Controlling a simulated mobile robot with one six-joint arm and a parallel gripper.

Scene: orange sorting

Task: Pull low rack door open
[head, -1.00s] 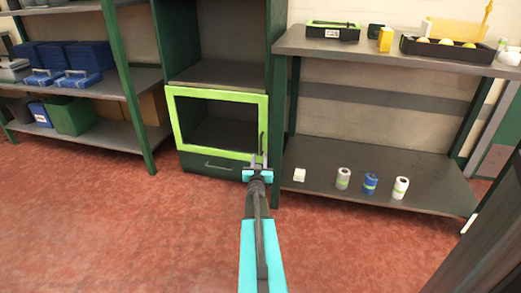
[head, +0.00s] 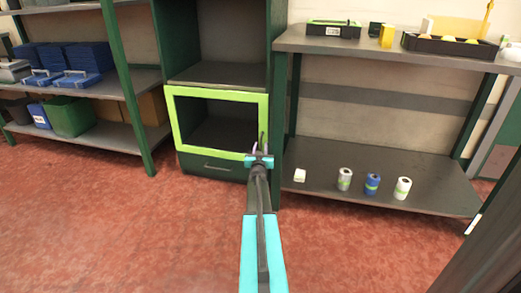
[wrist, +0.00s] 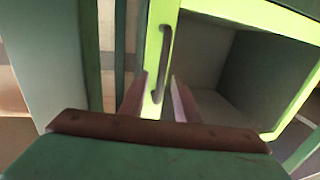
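The low rack door (head: 222,92) is a lime-green frame around a dark pane or opening, in the lower part of the green rack. It appears closed. Its dark vertical handle (wrist: 163,60) is on the frame's right side in the head view; the wrist view shows it close up. My gripper (head: 259,147) is at the door's lower right corner. In the wrist view my gripper (wrist: 157,82) has its two fingers apart, one on each side of the handle's lower part. I cannot tell whether they touch it.
A dark drawer (head: 211,166) is below the door. A workbench (head: 385,45) stands to the right, with several rolls on its lower shelf (head: 325,195). A shelf with blue and green bins (head: 70,117) stands left. The red floor (head: 150,230) in front is clear.

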